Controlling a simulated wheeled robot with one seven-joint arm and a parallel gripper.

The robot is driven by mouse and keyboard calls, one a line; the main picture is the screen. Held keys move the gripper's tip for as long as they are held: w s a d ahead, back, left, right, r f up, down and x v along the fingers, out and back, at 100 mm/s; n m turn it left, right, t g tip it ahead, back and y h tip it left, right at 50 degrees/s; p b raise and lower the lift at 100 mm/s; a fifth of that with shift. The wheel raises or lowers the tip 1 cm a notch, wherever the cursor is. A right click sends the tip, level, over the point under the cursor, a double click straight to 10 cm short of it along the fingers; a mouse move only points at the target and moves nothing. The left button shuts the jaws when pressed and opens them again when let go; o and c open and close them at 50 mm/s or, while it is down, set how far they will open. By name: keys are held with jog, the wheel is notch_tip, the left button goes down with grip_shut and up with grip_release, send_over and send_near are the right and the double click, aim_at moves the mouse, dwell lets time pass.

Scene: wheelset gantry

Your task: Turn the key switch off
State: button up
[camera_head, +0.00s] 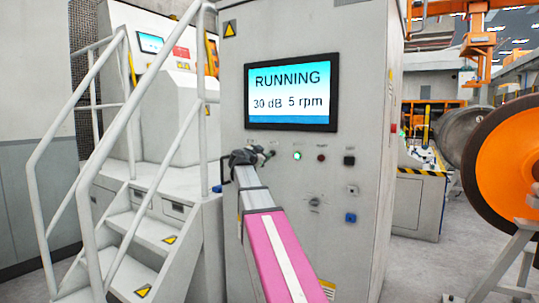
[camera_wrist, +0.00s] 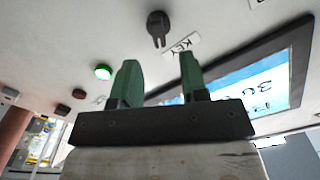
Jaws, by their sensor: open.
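The key switch (camera_wrist: 158,24) is a dark round switch with a handle on the pale panel, at the top middle of the wrist view. A white KEY label (camera_wrist: 182,46) is beside it. My gripper (camera_wrist: 158,60) is open, its two green fingers apart and empty. In the wrist view the switch appears beyond the fingertips, roughly in line with the gap; I see no contact. In the head view my gripper (camera_head: 258,156) is at the panel below the screen, and the key switch (camera_head: 272,153) shows small and dark at its right edge. The screen (camera_head: 291,92) reads RUNNING, 30 dB, 5 rpm.
A lit green lamp (camera_head: 297,156), a dark red button (camera_head: 321,157) and a black control (camera_head: 349,160) sit in a row right of the switch. More controls sit lower on the cabinet (camera_head: 365,90). Railed stairs (camera_head: 130,225) stand left; an orange wheel (camera_head: 507,155) is right.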

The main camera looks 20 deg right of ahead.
jog(key=x, duration=0.6)
jog(key=shift+d, duration=0.1)
jog(key=c, duration=0.6)
